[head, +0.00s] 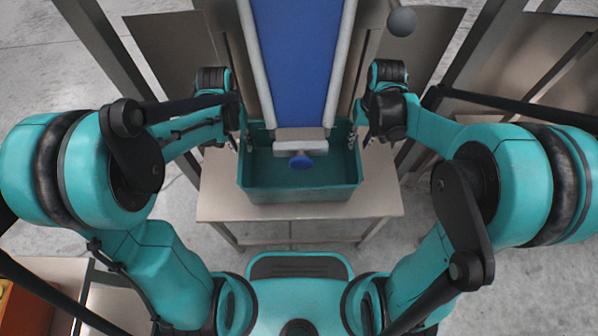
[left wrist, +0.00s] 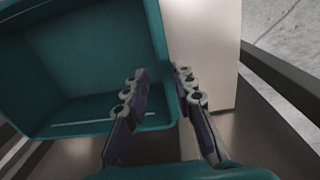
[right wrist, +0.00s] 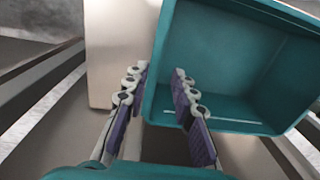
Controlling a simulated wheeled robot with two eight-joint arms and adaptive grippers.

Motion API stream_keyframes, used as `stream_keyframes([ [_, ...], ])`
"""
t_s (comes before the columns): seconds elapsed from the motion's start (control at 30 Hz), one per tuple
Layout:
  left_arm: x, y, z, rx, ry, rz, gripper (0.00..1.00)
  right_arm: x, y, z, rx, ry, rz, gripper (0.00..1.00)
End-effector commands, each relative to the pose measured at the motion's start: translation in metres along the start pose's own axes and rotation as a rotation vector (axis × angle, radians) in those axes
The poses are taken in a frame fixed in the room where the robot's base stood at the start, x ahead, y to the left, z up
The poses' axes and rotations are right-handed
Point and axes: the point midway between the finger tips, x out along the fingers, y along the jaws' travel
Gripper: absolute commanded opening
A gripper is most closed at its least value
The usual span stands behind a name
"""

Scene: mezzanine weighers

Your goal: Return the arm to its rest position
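My left gripper (head: 238,140) is at the left wall of an empty teal crate (head: 300,195), and my right gripper (head: 358,138) is at its right wall. In the left wrist view the fingers (left wrist: 158,85) stand apart on both sides of the crate wall (left wrist: 158,45). In the right wrist view the fingers (right wrist: 158,85) likewise stand apart on both sides of the opposite wall (right wrist: 160,50). Both grippers look open, with no firm contact on the wall visible. Both arms reach forward and their elbows are bent outward.
The crate is over a pale table (head: 385,195), below the end of a blue conveyor belt (head: 298,60). Metal posts and panels flank the belt. A grey ball (head: 401,22) shows at upper right.

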Motion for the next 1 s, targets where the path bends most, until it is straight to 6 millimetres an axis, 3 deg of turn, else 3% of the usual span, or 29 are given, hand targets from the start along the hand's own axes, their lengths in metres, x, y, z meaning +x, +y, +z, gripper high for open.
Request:
stream_keyframes([
  [0.57,-0.003,0.000,0.001,0.000,0.007,0.000,0.26,-0.003,0.000,0.001,0.001,0.008,0.001,0.26],
  [0.77,-0.038,-0.001,0.017,0.007,0.107,-0.004,0.26,-0.033,0.000,0.019,0.006,0.107,0.011,0.26],
  [1.0,-0.091,-0.004,0.056,0.022,0.324,-0.013,0.26,-0.077,0.000,0.058,0.016,0.324,0.029,0.26],
])
